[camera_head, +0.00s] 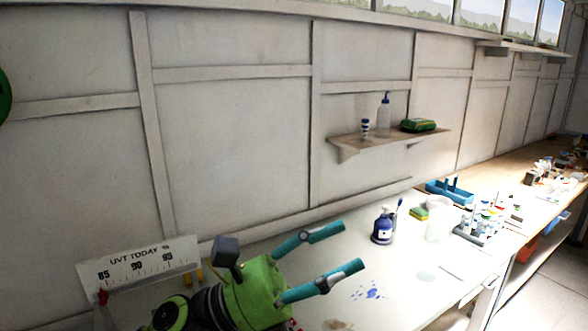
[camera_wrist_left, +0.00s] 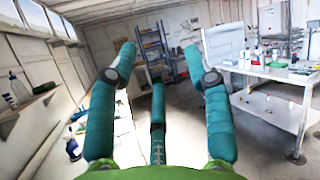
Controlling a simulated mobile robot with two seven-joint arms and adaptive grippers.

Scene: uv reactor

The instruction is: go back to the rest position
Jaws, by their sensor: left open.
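My left gripper (camera_head: 335,252) shows in the head view at the lower middle, with a green body and teal fingers. Its fingers are spread apart and nothing is between them. It is in front of and above the white bench (camera_head: 340,300). In the left wrist view the teal fingers (camera_wrist_left: 160,75) are also spread and empty, pointing out into the room. My right gripper is in neither view.
A scale sign reading UVT TODAY (camera_head: 140,266) stands at the lower left. A blue spray bottle (camera_head: 383,226) and a rack of vials (camera_head: 481,228) are on the bench to the right. A wall shelf (camera_head: 390,138) holds bottles. A white table (camera_wrist_left: 270,75) stands across the room.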

